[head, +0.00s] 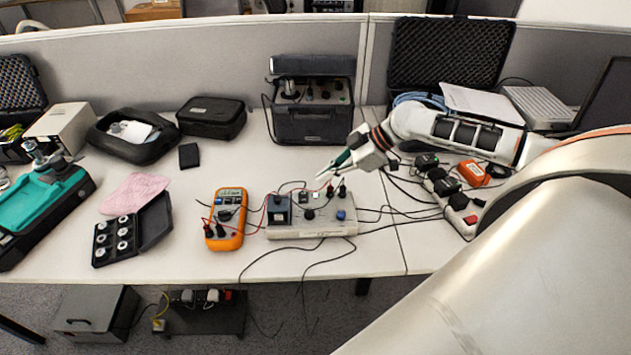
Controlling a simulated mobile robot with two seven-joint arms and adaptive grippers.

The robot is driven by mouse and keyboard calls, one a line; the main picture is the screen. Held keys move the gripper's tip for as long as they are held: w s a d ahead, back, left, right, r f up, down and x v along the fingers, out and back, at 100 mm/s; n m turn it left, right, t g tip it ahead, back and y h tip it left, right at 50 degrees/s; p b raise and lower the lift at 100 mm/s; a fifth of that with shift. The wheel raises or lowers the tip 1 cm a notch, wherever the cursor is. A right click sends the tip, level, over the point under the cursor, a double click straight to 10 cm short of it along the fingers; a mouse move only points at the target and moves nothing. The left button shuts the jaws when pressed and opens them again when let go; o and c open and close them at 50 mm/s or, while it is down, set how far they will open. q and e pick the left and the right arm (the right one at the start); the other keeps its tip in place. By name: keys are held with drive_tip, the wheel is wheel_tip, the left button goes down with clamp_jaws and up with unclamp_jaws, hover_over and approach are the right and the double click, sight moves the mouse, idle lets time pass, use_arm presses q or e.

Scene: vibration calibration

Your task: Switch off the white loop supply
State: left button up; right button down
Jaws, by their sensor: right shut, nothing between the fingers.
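The white loop supply (316,232) is a low white box near the front of the table, at the middle of the head view. Its top carries a dark meter block on the left, a black knob (309,214), a blue knob or button (341,215), a small switch-like part (316,197) at the back, and plugged leads. The switch position is too small to tell. My right gripper (322,180) comes in from the right, shut and empty, with its tips just above the back of the box; I cannot tell whether they touch anything. My left gripper is out of view.
An orange multimeter (230,239) lies just left of the box, joined by leads. Loose black cables run right to a power strip (462,218) and over the front edge. A dark calibrator case (312,123) stands behind. A black weight tray (117,254) is further left.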

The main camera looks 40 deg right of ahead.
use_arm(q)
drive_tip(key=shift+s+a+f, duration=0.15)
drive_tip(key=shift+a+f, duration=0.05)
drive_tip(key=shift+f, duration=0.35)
use_arm(e)
drive_tip(key=v, duration=0.4)
drive_tip(key=shift+s+d+r, duration=0.15)
drive_tip(key=shift+d+r, duration=0.05)
drive_tip(key=shift+r, duration=0.1)
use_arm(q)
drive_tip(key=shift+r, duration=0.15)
